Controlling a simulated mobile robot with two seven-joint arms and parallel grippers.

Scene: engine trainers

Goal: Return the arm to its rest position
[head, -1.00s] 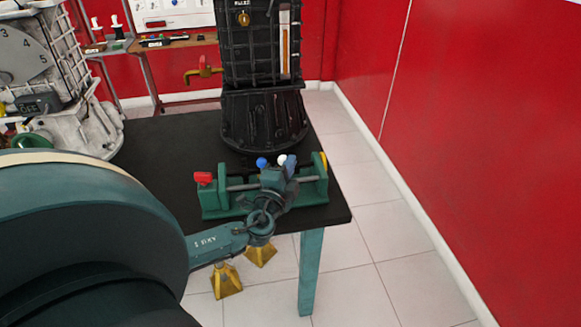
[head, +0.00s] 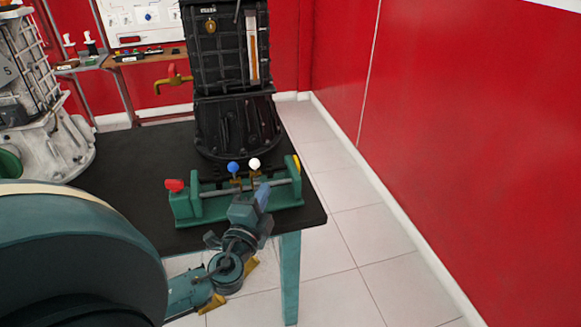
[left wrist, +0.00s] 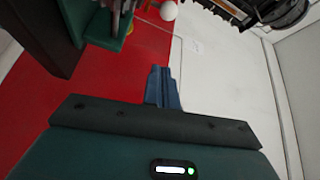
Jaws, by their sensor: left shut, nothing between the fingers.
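My left gripper (head: 263,197) is shut and empty. In the head view it is just in front of the green fixture (head: 184,210) on the near edge of the black table, overlapping its lower part in the picture; I cannot tell the exact gap. My left arm (head: 190,292) reaches in from the lower left, below the table edge. In the left wrist view the blue fingers (left wrist: 163,88) are together with nothing between them. A white ball knob (left wrist: 168,10) and part of the green fixture (left wrist: 108,28) show at the top. My right gripper is not in view.
The fixture carries a red knob (head: 174,185), a blue knob (head: 233,167) and a white knob (head: 254,163). A black gearbox housing (head: 228,80) stands behind it on the black table (head: 140,150). Tiled floor (head: 350,240) is free at the right, before a red wall (head: 490,150).

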